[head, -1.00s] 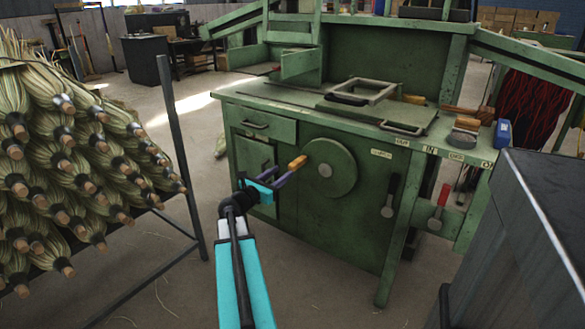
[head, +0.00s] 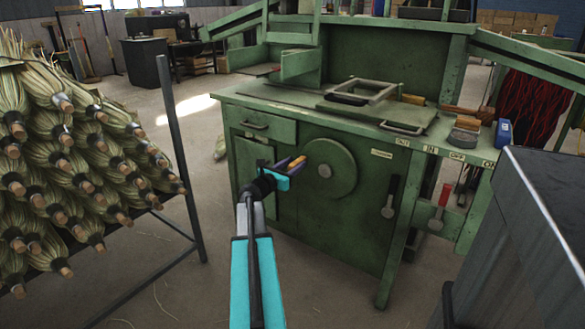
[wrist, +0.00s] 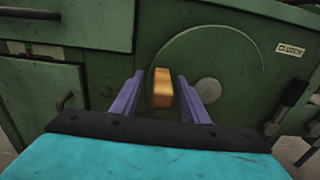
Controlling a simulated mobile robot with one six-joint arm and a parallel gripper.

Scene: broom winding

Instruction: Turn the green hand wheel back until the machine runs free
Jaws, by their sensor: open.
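The green hand wheel (head: 335,181) is a flat disc on the front of the green machine, with a pale hub. It also shows in the wrist view (wrist: 232,62). Its orange handle (head: 298,163) stands out at the wheel's left side. My gripper (head: 290,163) is at the handle, with its purple fingers pointing at the machine. In the wrist view, the handle (wrist: 162,88) appears between the two open fingers (wrist: 161,80), with a gap on each side. My gripper hides part of the handle's surroundings in the head view.
The machine (head: 330,240) has a drawer and door left of the wheel. A clutch lever (head: 389,200) hangs to the right, with a red-handled lever (head: 440,208) beyond it. A rack of brooms (head: 80,170) stands at left, a grey metal box (head: 545,215) at right.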

